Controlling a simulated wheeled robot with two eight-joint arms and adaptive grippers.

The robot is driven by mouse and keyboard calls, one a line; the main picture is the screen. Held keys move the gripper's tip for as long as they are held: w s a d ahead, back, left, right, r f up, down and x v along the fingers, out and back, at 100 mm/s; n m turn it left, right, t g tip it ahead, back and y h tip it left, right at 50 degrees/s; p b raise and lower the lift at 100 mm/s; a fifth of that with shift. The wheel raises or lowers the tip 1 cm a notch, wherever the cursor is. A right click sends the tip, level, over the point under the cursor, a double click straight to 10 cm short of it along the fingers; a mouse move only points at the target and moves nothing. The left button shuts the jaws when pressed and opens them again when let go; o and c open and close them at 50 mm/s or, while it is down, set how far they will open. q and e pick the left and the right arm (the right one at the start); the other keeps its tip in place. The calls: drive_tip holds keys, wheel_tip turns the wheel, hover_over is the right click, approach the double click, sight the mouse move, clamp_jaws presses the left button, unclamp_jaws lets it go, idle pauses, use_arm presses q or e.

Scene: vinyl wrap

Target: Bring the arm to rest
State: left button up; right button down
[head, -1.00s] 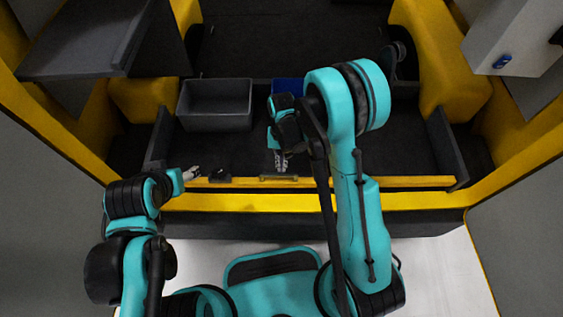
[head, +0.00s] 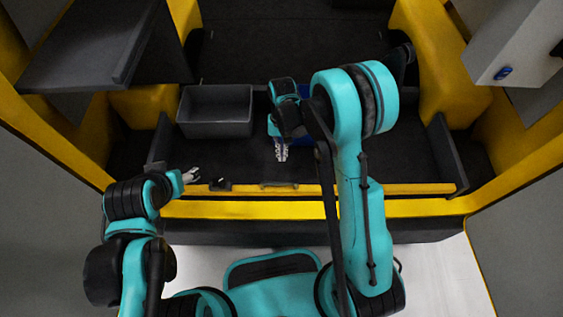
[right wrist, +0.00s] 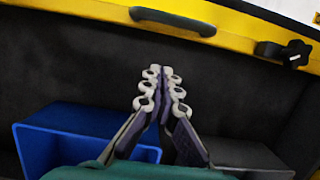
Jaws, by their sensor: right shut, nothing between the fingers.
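My right gripper (head: 281,154) hangs over the dark floor of the tray area in the head view, shut and empty. Its closed fingers (right wrist: 160,88) fill the middle of the right wrist view, pointing toward the yellow edge. My left gripper (head: 190,175) is at the left end of the yellow front edge. It is small there, and I cannot tell whether its fingers are open or shut.
A grey bin (head: 215,111) stands at the back left of the dark tray area. A blue bin (right wrist: 75,142) lies beside my right gripper. A yellow front edge (head: 340,189) carries a dark handle (right wrist: 172,21) and a black knob (right wrist: 292,54). The dark floor right of my gripper is clear.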

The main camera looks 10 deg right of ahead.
use_arm(q)
drive_tip(key=shift+s+r+p, duration=0.2)
drive_tip(key=shift+r+p, duration=0.2)
drive_tip(key=shift+r, duration=0.2)
drive_tip(key=shift+s+r+p, duration=0.15)
drive_tip(key=shift+r+p, duration=0.2)
drive_tip(key=shift+r, duration=0.25)
use_arm(e)
drive_tip(key=s+v, duration=0.1)
drive_tip(key=v, duration=0.5)
drive_tip(key=shift+w+r, duration=0.2)
drive_tip(key=shift+w, duration=0.1)
drive_tip(key=s+d+r+n+t, duration=0.1)
drive_tip(key=s+d+r+t, duration=0.2)
drive_tip(key=s+r+t, duration=0.2)
drive_tip(key=s+d+r+n+t, duration=0.1)
drive_tip(key=s+d+r+t, duration=0.3)
drive_tip(key=s+r, duration=0.5)
wheel_tip(320, 180, up, 3)
drive_tip(key=shift+s+f+t+h, duration=0.1)
drive_tip(key=shift+s+t+h, duration=0.2)
drive_tip(key=shift+s+t, duration=0.1)
